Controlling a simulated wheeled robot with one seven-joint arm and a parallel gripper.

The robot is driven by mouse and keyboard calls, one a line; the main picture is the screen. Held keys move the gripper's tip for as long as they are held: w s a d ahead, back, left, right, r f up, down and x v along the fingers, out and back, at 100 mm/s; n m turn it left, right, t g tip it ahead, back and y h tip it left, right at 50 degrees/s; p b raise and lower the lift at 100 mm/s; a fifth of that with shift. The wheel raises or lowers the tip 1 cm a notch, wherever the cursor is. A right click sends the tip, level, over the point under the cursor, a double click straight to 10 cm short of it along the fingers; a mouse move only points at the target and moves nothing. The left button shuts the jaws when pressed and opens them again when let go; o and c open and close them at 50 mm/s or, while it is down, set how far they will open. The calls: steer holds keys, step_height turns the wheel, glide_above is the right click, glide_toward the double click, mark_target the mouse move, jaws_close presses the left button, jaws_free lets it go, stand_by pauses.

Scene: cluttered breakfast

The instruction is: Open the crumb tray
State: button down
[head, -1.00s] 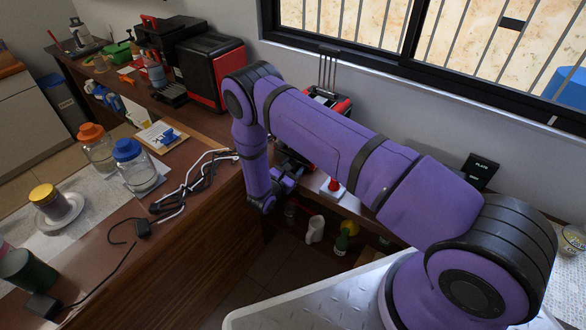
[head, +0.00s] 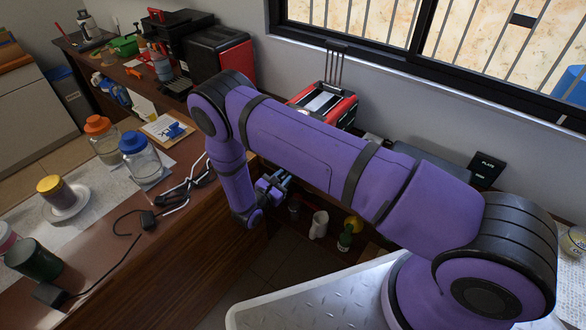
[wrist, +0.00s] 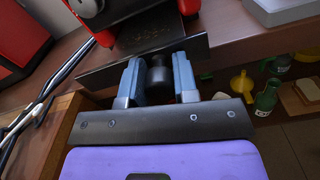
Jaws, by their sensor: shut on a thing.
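The red and black toaster (head: 325,103) stands on the counter against the wall under the window, partly behind my arm. My gripper (wrist: 158,82) is shut on the tray's round black knob (wrist: 157,70), one blue-grey finger on each side. In the head view my gripper (head: 272,188) is at the counter's front edge; the tray is hidden there by my arm.
A black and red machine (head: 215,62) stands left of the toaster. A shelf below holds a white jug (head: 318,225), a green bottle (wrist: 267,97) and a yellow funnel (wrist: 242,84).

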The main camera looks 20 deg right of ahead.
steer(key=v, duration=0.6)
steer(key=shift+s+a, duration=0.2)
steer(key=shift+a, duration=0.05)
steer(key=c, duration=0.9)
jaws_free()
steer(key=shift+a, duration=0.1)
steer(key=v, duration=1)
steer(key=shift+s+a, duration=0.25)
